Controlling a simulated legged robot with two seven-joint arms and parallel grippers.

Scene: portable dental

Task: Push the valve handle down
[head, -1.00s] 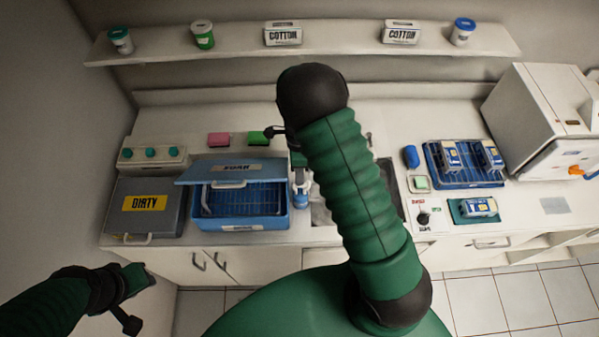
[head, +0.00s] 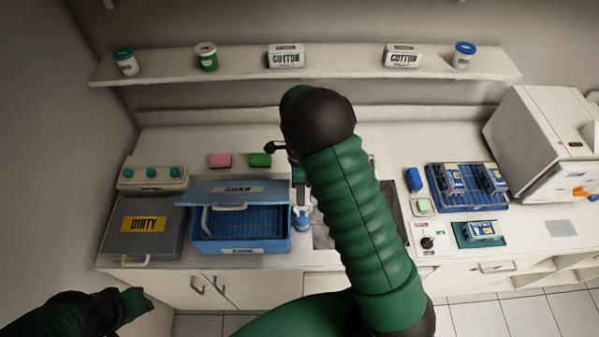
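A small white panel (head: 427,238) with red and green marks carries a black knob or lever (head: 427,243), on the counter right of the sink; it may be the valve handle, but I cannot tell. An orange handle (head: 580,192) is on the white box-shaped machine at the right. My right arm rises through the middle and hides part of the sink. My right gripper (head: 290,158) is partly hidden behind it, above the counter left of the sink and apart from the panel. My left gripper (head: 132,300) is low at the left, in front of the counter. Neither gripper's opening shows clearly.
A blue tub (head: 240,247) with a tilted lid and a grey DIRTY box (head: 114,240) stand at the left. A blue rack (head: 460,207) and a teal tray (head: 465,238) are at the right. A shelf (head: 330,69) with jars and cotton boxes runs above.

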